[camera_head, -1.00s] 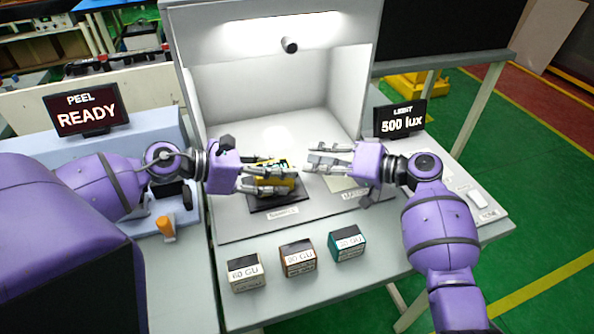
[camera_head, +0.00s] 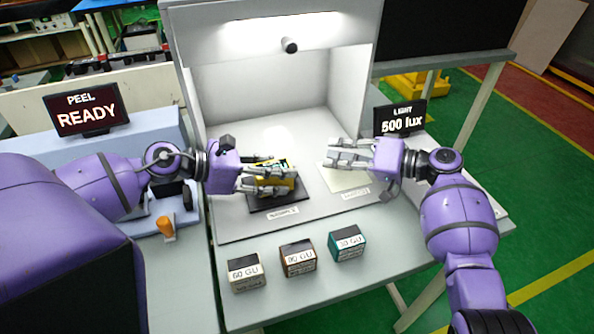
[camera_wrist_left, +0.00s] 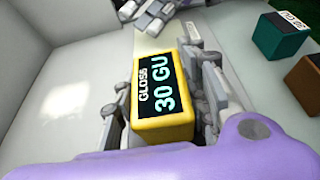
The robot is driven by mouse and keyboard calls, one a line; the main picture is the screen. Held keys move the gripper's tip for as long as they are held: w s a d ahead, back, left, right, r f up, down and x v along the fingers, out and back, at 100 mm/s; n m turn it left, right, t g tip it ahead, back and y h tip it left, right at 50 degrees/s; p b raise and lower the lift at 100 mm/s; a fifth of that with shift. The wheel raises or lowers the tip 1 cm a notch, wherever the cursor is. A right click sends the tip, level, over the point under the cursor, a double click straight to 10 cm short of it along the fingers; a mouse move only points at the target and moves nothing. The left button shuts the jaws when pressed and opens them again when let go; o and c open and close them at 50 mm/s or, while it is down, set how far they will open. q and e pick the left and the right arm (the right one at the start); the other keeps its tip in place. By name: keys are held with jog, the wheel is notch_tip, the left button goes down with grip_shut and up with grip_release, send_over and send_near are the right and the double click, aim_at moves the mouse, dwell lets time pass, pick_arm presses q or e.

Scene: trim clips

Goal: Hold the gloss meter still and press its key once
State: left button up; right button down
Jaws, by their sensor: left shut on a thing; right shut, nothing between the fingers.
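The gloss meter (camera_wrist_left: 163,105) is a yellow block with a black screen reading "GLOSS 30 GU" in the left wrist view. In the head view the gloss meter (camera_head: 273,183) rests over the dark sample plate (camera_head: 277,204) in the light booth. My left gripper (camera_head: 268,178) is shut on the meter, one finger on each side. My right gripper (camera_head: 345,153) is shut and empty, to the right of the meter and apart from it, above the pale second sample plate (camera_head: 334,180). The meter's key cannot be made out.
Three blocks stand at the front of the table: one marked 60 GU (camera_head: 245,274), a brown one (camera_head: 298,259) and a teal one marked 30 GU (camera_head: 347,245). Signs read "PEEL READY" (camera_head: 87,109) and "LIGHT 500 lux" (camera_head: 399,118). The booth walls (camera_head: 260,95) enclose the back.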

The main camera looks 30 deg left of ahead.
dwell(0.4)
pick_arm(q)
jog(key=o, duration=1.4)
